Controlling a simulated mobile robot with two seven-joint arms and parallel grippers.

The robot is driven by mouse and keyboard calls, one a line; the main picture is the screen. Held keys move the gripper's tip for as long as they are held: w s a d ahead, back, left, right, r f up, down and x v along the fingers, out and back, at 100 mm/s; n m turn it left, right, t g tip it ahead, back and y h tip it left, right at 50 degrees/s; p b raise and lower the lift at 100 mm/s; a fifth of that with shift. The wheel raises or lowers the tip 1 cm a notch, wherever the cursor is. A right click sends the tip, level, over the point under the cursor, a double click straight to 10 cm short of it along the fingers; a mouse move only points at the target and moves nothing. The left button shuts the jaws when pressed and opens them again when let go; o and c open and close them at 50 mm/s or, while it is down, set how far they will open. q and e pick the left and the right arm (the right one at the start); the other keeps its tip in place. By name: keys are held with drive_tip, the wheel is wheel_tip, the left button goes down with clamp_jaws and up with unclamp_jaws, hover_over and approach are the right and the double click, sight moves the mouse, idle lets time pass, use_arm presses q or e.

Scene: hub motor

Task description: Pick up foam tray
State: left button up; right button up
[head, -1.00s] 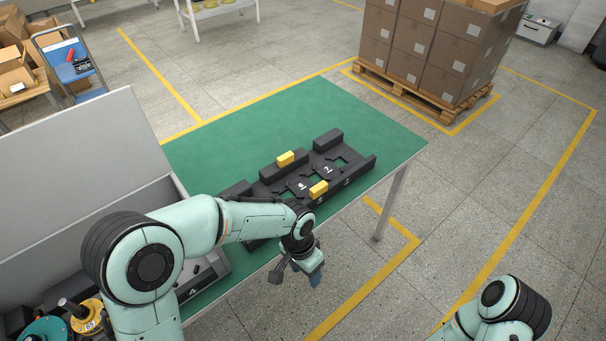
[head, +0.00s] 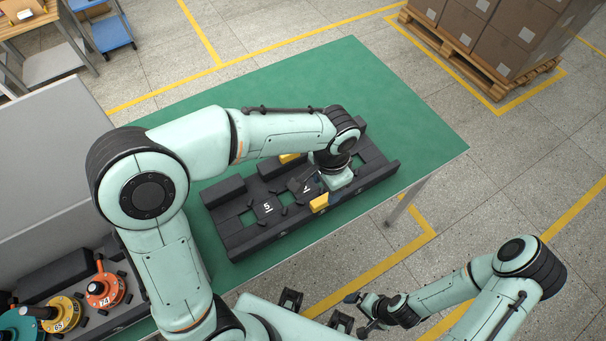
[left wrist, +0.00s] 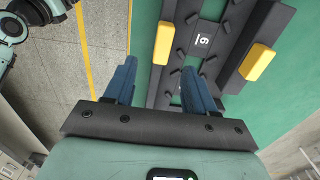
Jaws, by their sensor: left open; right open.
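The foam tray (head: 240,236) is a long black tray on the green table, with numbered slots and a yellow block on each long side. The near yellow block (head: 319,203) and the far one (head: 289,158) show in the head view. My left gripper (head: 322,192) is open above the tray's near side, close to the near block, and hides part of the tray. In the left wrist view its blue fingers (left wrist: 158,85) are apart and empty. The near block (left wrist: 163,44) appears ahead, between their lines. My right gripper (head: 359,312) is open and empty, low beyond the table's near edge.
The green table (head: 350,75) is clear behind the tray. At the lower left, a grey-walled bin (head: 45,150) stands beside several colored numbered hub motors (head: 104,290). A pallet of boxes (head: 480,35) stands on the floor at the upper right.

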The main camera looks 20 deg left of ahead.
sight(322, 200)
use_arm(q)
wheel_tip(322, 200, down, 5)
drive_tip(key=f, duration=0.5)
drive_tip(key=shift+s+a+f+b, duration=0.1)
drive_tip(key=shift+a+b, duration=0.2)
clamp_jaws()
